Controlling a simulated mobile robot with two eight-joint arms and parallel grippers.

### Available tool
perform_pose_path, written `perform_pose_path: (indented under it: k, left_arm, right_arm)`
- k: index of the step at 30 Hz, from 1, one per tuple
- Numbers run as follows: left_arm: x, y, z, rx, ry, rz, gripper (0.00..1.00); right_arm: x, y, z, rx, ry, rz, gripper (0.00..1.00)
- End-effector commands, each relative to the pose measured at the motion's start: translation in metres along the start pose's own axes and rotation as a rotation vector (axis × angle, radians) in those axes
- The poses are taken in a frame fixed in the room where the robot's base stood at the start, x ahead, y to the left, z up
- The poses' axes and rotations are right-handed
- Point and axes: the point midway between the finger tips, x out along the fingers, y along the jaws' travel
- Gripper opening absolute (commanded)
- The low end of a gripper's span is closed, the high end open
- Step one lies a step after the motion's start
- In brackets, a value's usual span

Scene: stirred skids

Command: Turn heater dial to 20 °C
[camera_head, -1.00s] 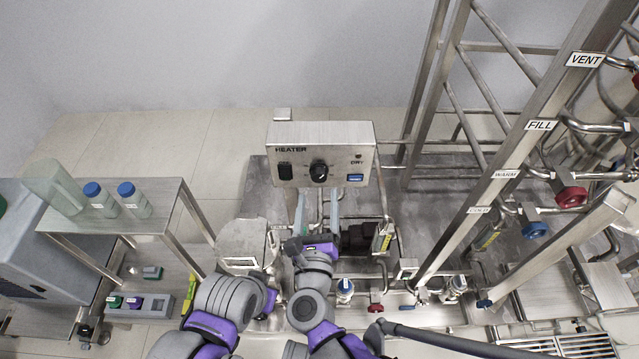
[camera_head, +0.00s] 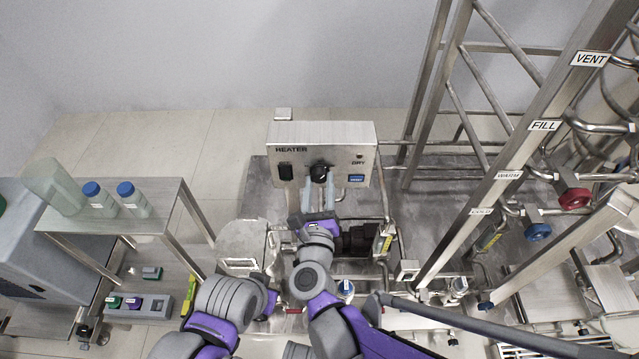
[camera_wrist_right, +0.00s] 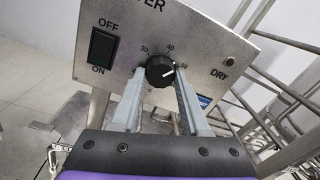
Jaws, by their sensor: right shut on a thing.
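The heater box (camera_head: 350,137) is a metal panel with a black round dial (camera_head: 319,171) at its middle. The dial also shows in the right wrist view (camera_wrist_right: 160,71), with 30, 40 and 50 marks around its upper and right side. Its white pointer line points right and slightly up, roughly toward 50. My right gripper (camera_head: 320,180) is shut on the dial, with one pale finger on each side; the same fingers show in the right wrist view (camera_wrist_right: 160,84). The lower part of the scale is hidden.
A black switch (camera_wrist_right: 101,48) marked OFF and ON is left of the dial. A pipe frame with a red valve (camera_head: 574,198) and blue valve (camera_head: 538,232) stands right. A bottle shelf (camera_head: 165,205) stands left.

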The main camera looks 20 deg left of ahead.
Motion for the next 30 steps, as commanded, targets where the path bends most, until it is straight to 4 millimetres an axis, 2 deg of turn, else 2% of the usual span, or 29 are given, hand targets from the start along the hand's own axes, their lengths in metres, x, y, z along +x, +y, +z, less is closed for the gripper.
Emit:
perform_pose_path:
  k: [1, 3, 16, 30]
  left_arm:
    - [0.0, 0.0, 0.0, 0.0, 0.0, 0.0, 0.0]
    - [0.0, 0.0, 0.0, 0.0, 0.0, 0.0, 0.0]
    - [-0.0014, 0.0, -0.0004, 0.0, 0.0, 0.0, 0.0]
    - [-0.007, 0.0, -0.0019, 0.0, 0.002, 0.0, 0.0]
  right_arm:
    - [-0.0001, -0.0001, 0.0, 0.0, 0.0, 0.0, 0.11]
    - [-0.0001, -0.0001, 0.0, 0.0, 0.0, 0.0, 0.0]
    - [-0.0001, -0.0004, -0.0001, -0.072, -0.004, -0.002, 0.0]
    - [-0.0001, -0.0019, -0.0003, -0.461, -0.022, -0.009, 0.0]
